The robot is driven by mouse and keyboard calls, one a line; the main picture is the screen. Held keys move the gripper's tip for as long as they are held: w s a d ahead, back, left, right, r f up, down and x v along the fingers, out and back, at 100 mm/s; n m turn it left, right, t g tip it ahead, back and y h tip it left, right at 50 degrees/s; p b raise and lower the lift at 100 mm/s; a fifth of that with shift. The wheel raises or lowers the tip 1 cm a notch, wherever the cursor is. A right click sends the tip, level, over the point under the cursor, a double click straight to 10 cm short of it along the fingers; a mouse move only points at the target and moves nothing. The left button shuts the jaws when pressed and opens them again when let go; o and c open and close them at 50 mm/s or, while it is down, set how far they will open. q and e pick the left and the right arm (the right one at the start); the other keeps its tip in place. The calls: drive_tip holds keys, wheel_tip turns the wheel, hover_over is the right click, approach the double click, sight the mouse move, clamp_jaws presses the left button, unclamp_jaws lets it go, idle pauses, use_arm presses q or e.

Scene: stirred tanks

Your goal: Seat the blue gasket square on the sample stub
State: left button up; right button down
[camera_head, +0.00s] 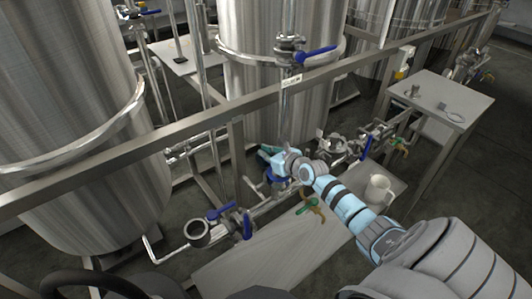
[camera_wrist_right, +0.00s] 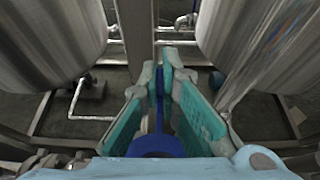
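My right gripper (camera_head: 266,154), with teal finger pads, reaches in over the pipework in the middle of the head view. In the right wrist view its fingers (camera_wrist_right: 160,72) run forward from the pale blue palm. A dark blue piece (camera_wrist_right: 157,144), a narrow bar with a rounded end, shows between them. I cannot tell whether it is the gasket or a valve handle, or whether the fingers touch it. Blue also shows just below the gripper in the head view. An upturned round pipe mouth (camera_head: 198,232) at lower left may be the sample stub. My left gripper is not in view.
A steel rail (camera_head: 205,112) crosses above the pipes. Steel tanks (camera_head: 75,90) stand behind. Blue-handled valves (camera_head: 247,224) sit on the pipework. A white mug (camera_head: 379,189) stands on the low bench near my right arm. A side table (camera_head: 462,92) holds small metal parts.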

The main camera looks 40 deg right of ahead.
drive_tip(key=shift+f+b, duration=1.1)
drive_tip(key=shift+f, duration=0.4)
drive_tip(key=c, duration=1.7)
unclamp_jaws()
drive_tip(key=shift+s, duration=0.3)
drive_tip(key=v, duration=0.7)
drive_tip(key=shift+r, duration=0.15)
drive_tip(key=shift+w, duration=0.1)
